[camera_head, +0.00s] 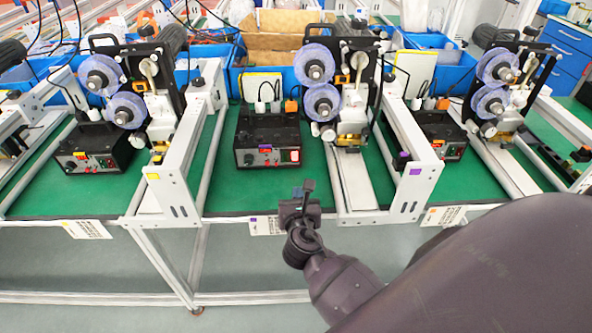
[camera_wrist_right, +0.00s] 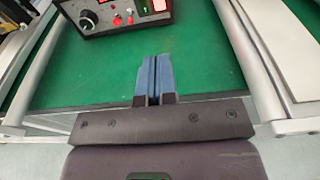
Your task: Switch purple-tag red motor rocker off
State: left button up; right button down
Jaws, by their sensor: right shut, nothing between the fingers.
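The middle station's black control box (camera_head: 268,143) stands on the green bench top. Its front has a small red display and a red-and-white rocker (camera_head: 294,156) at the right end. A purple tag (camera_head: 415,171) is on the white frame end to its right. In the right wrist view the box (camera_wrist_right: 108,24) is at the top, cut off by the edge, with the rocker (camera_wrist_right: 159,5) partly showing. My right gripper (camera_head: 308,187) is below and in front of the box, apart from it. Its blue fingers (camera_wrist_right: 154,78) are shut and empty. My left gripper is out of view.
Similar control boxes stand at the left (camera_head: 93,148) and right (camera_head: 440,136). White frame rails (camera_head: 182,160) flank the middle box, with rollers (camera_head: 318,82) at its upper right. Bare green bench top (camera_wrist_right: 110,65) lies between my fingers and the box.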

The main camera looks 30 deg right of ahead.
aim_at(295, 155)
jog(key=x, duration=1.2)
jog(key=shift+w+d+r+b, duration=0.1)
jog(key=shift+w+r+b, duration=0.15)
jog(key=shift+r+b, duration=0.1)
jog(key=shift+w+d+r, duration=0.1)
jog(key=shift+w+d, duration=0.2)
jog(key=shift+w, duration=0.2)
jog(key=shift+w+d+r+p, duration=0.2)
jog(key=shift+w+r+p, duration=0.15)
jog(key=shift+p, duration=0.15)
jog(key=shift+f, duration=0.2)
jog(key=shift+s, duration=0.1)
